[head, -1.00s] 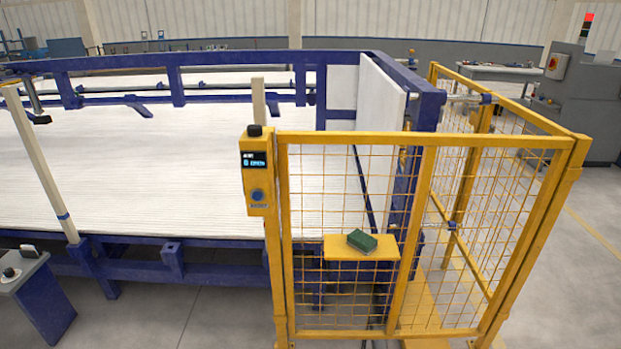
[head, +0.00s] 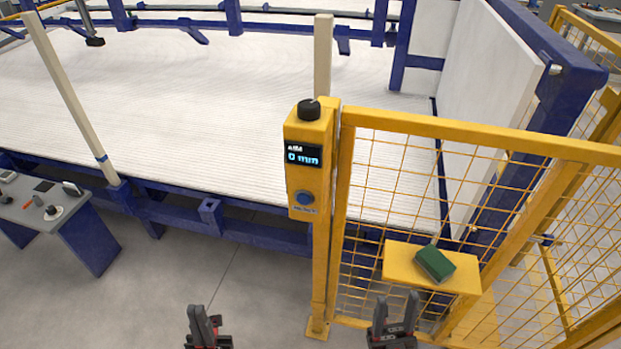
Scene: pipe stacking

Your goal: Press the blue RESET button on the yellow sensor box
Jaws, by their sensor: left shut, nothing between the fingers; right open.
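The yellow sensor box (head: 308,178) stands on a yellow post at the middle of the head view. It has a black knob (head: 309,110) on top and a dark display (head: 303,154) that reads "0 mm", with smaller text above. The round blue RESET button (head: 303,197) is on its lower front, with a small label beneath. My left gripper (head: 203,312) is shut and empty at the bottom, below and left of the box. My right gripper (head: 396,303) is open and empty at the bottom, in front of the mesh, below and right of the box. Neither touches the box.
A yellow mesh fence (head: 395,180) extends right from the post. A yellow shelf (head: 400,265) on it carries a green block (head: 435,263). The blue-framed white bed (head: 200,110) lies behind. A grey console (head: 85,225) stands at left. The floor left of the post is clear.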

